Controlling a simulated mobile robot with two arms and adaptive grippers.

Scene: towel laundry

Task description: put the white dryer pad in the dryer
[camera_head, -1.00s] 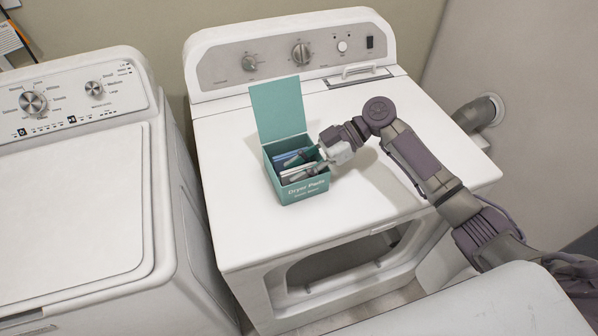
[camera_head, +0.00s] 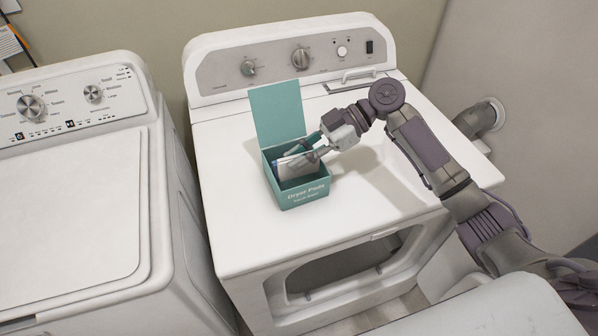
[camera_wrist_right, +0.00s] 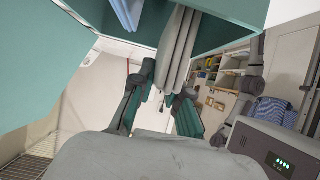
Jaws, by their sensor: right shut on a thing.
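The teal dryer pads box (camera_head: 303,192) stands on top of the dryer (camera_head: 240,225) with its lid up. My right gripper (camera_head: 304,159) is at the box's mouth, shut on the white dryer pad (camera_head: 289,168). In the right wrist view the pad shows as pale grey folds (camera_wrist_right: 178,50) between the fingers of the right gripper (camera_wrist_right: 163,100). Blue pads (camera_wrist_right: 126,12) show beside it. The held pad stands partly above the box rim; its lower part is hidden. The dryer's front opening (camera_head: 345,270) is uncovered. My left gripper is not in view.
A washer (camera_head: 70,205) with its lid shut stands left of the dryer. The dryer's control panel (camera_head: 290,65) is behind the box. The dryer top is clear around the box. A vent pipe (camera_head: 478,118) is on the right wall.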

